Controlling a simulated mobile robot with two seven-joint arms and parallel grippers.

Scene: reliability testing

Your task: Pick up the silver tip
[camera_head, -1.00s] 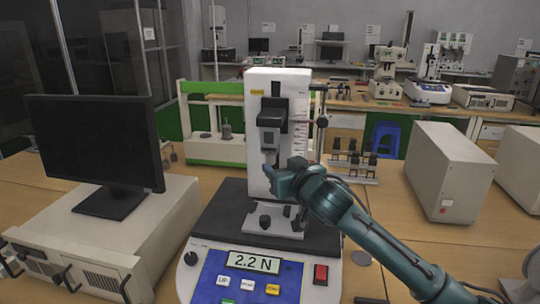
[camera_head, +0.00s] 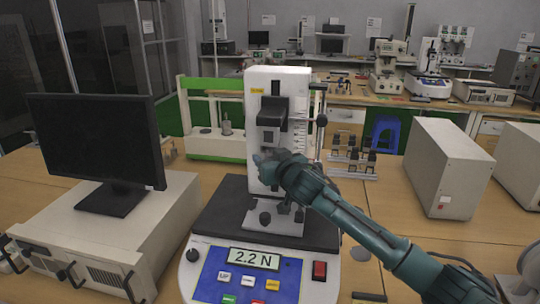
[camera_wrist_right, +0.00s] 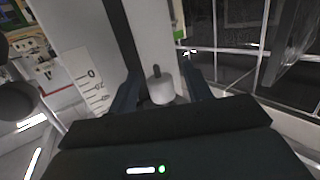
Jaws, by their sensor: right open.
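The silver tip (camera_wrist_right: 160,88) is a short pale metal cylinder with a dark pin on its top in the right wrist view. It stands between the two dark fingers of my right gripper (camera_wrist_right: 162,90), with a gap on either side. In the head view my right gripper (camera_head: 258,160) is in front of the white test stand (camera_head: 254,115), just below its black gauge holder (camera_head: 270,118). The gripper is open, and I cannot make out the tip there. My left gripper is not in view.
The stand's base has a blue panel (camera_head: 215,280) with a display reading 2.2 N. A monitor (camera_head: 95,140) stands on a beige box at the left. A beige case (camera_head: 440,165) stands at the right.

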